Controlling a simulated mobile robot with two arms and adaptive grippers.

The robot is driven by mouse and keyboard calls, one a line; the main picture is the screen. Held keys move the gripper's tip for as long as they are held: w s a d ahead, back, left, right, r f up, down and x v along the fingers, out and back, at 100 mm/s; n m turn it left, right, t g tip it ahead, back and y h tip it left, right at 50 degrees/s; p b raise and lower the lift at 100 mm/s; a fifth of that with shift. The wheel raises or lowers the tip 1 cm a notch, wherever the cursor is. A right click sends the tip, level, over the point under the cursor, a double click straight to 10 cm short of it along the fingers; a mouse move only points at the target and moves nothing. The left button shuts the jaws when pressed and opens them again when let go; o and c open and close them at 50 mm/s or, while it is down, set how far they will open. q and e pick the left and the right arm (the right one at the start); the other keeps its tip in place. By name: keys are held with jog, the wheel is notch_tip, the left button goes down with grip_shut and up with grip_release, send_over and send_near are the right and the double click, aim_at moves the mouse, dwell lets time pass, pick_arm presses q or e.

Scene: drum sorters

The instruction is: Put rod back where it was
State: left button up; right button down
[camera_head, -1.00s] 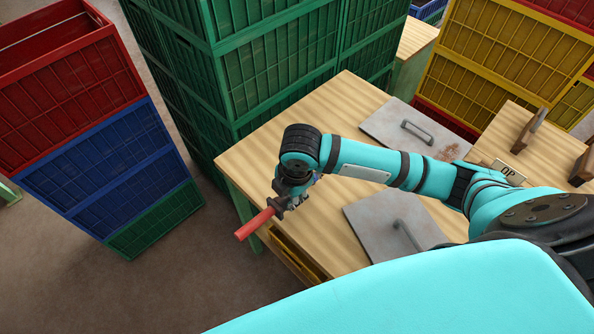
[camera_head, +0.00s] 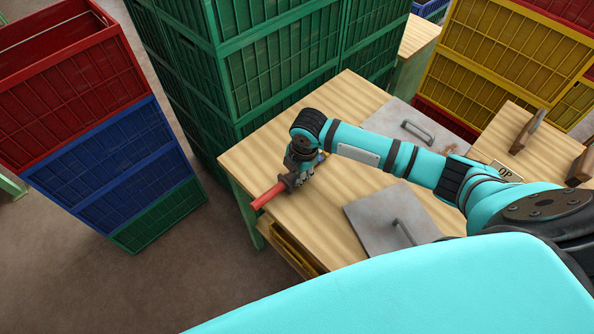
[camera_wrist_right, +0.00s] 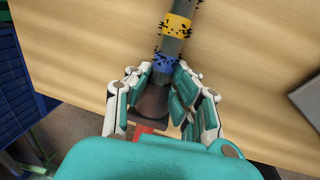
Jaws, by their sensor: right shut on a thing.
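The rod has a red end (camera_head: 268,196) in the head view, pointing to the lower left past the table's left edge. In the right wrist view it shows a dark grey shaft with a yellow band (camera_wrist_right: 176,25) and a blue band, both with small dark spikes, and a dark collar. My right gripper (camera_head: 293,180) is shut on the rod near the collar, over the left part of the wooden table (camera_head: 255,150). It also shows in the right wrist view (camera_wrist_right: 165,95), fingers on both sides of the rod. Whether the rod touches the table is unclear. My left gripper is not in view.
Two grey metal plates with handles lie on the table, one at the back (camera_head: 402,122) and one in front (camera_head: 375,225). Green crates (camera_head: 270,60) stand behind the table. Red, blue and green crates (camera_head: 100,150) are stacked at the left. Bare wood lies around the gripper.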

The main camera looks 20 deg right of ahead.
jog(key=c, duration=1.2)
grip_release()
jog(key=shift+r, duration=0.1)
jog(key=r, duration=0.4)
jog(key=s+r, duration=0.1)
jog(key=r, duration=0.3)
jog(key=s+r, duration=0.1)
jog(key=r, duration=0.2)
jog(key=shift+d+r+b, duration=0.3)
jog(key=shift+r+b, duration=0.1)
jog(key=shift+f, duration=0.1)
